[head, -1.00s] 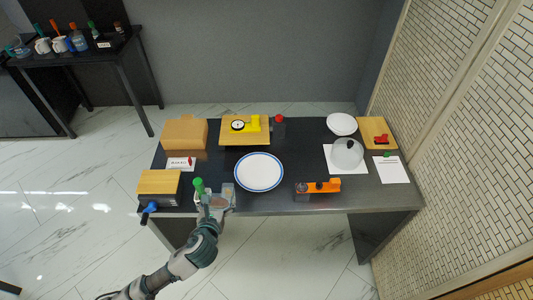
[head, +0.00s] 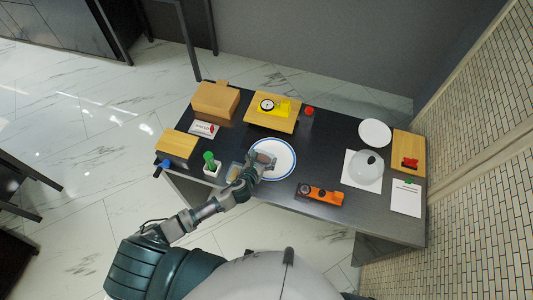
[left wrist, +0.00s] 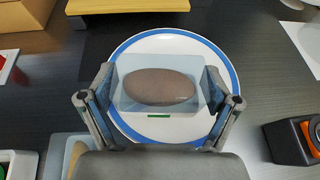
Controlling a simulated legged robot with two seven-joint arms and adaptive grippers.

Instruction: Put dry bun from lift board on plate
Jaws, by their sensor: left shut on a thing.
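A brown oval bun (left wrist: 160,87) sits inside or behind a clear, pale block between the fingers of my left gripper (left wrist: 160,92) in the left wrist view. The fingers are shut on the block's two sides. The white plate with a blue rim (left wrist: 170,45) lies beneath, and the bun appears over it; whether they touch I cannot tell. In the head view my left gripper (head: 262,162) covers the left part of the plate (head: 284,165). Which board is the lift board is unclear; a wooden board with a blue handle (head: 176,143) stands at the table's left.
A green-topped item (head: 210,162) stands left of the gripper, near a pale tray (head: 236,169). An orange device (head: 320,194) lies right of the plate. A clear dome (head: 366,166) and small white plate (head: 375,132) stand further right. A wooden board (head: 270,118) holds a yellow device behind.

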